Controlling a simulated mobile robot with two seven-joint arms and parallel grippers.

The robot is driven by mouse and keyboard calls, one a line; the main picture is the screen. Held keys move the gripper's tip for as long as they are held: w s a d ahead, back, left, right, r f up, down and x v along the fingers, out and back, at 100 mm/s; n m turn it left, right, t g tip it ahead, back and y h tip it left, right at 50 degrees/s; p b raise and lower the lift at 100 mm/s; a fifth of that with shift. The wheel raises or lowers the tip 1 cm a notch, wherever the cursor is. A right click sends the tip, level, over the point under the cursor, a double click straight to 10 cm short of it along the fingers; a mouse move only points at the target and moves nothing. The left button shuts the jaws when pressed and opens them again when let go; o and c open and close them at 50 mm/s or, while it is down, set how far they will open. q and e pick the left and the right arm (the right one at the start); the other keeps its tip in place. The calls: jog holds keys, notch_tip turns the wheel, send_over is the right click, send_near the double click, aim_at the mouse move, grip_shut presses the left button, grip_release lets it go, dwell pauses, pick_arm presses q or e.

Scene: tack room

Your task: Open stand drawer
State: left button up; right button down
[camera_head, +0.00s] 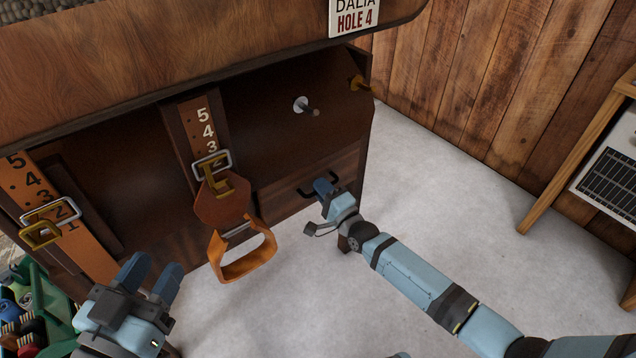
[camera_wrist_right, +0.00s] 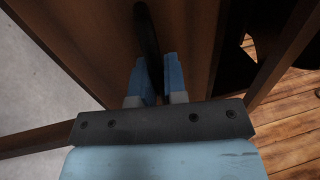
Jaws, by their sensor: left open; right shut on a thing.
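The stand is a dark wooden cabinet with a drawer (camera_head: 283,197) low on its right side. The drawer front also shows in the right wrist view (camera_wrist_right: 95,45). A dark bar handle (camera_head: 306,191) is on the drawer front, and it shows in the right wrist view (camera_wrist_right: 147,35) between the fingers. My right gripper (camera_head: 322,190) is at the handle, shut on it; the fingertips also show in the right wrist view (camera_wrist_right: 159,75). My left gripper (camera_head: 155,275) is open and empty, in front of the stand at the lower left. I cannot tell whether the drawer stands slightly out.
Numbered straps with buckles (camera_head: 212,165) hang on the stand's front, one ending in an orange stirrup loop (camera_head: 243,255). A white peg (camera_head: 302,105) sticks out above the drawer. A green crate (camera_head: 45,310) stands at lower left. The pale floor (camera_head: 450,200) is clear right of the stand.

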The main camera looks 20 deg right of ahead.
pick_arm(q)
notch_tip(320, 180, up, 9)
jog(key=s+n+t+p, duration=0.2)
jog(key=n+p, duration=0.1)
jog(key=p, duration=0.7)
jog(key=shift+s+d+n+y, duration=0.25)
jog(key=shift+d+n+y, duration=0.05)
pick_arm(e)
jog(key=r+v, duration=0.2)
jog(key=v, duration=1)
jog(key=s+r+v, duration=0.1)
jog(key=r+v, duration=0.1)
jog(key=v, duration=1.1)
jog(key=shift+r, duration=0.45)
jog(key=shift+d, duration=0.1)
jog(key=c, duration=1.2)
grip_release()
pick_arm(q)
jog(key=shift+s+d, duration=0.1)
